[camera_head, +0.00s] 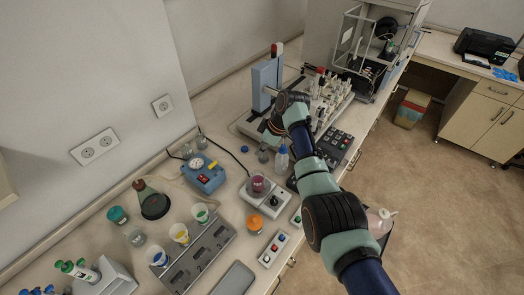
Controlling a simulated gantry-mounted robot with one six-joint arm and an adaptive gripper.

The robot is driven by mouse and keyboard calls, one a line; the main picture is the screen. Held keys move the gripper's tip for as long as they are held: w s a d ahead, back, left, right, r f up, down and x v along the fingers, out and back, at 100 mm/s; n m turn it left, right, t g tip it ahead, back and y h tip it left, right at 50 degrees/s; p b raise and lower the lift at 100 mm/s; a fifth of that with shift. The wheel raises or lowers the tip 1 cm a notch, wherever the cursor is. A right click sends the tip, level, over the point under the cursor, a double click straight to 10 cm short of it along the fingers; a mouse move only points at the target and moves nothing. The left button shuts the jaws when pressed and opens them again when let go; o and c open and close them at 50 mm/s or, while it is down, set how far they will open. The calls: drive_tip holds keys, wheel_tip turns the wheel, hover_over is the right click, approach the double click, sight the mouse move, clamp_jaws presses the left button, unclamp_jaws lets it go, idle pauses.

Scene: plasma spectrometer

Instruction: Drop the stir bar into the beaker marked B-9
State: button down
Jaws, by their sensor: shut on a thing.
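My gripper (268,142) is at the end of my arm, low over the bench near the blue-framed autosampler. It is small and partly hidden behind my wrist. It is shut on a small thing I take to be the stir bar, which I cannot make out. A glass beaker with purple-red liquid (257,186) stands on a white stirrer plate (265,198), below and left of my gripper. An empty clear beaker (135,237) stands at the left. I cannot read any B-9 mark.
Several vials stand on the autosampler (262,85) behind.

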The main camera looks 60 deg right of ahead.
wheel_tip(320, 180, down, 6)
drive_tip(key=b, duration=0.4)
drive_tip(key=shift+r, duration=0.15)
drive_tip(key=shift+r, duration=0.1)
drive_tip(key=c, duration=1.1)
unclamp_jaws()
drive_tip(key=v, duration=1.2)
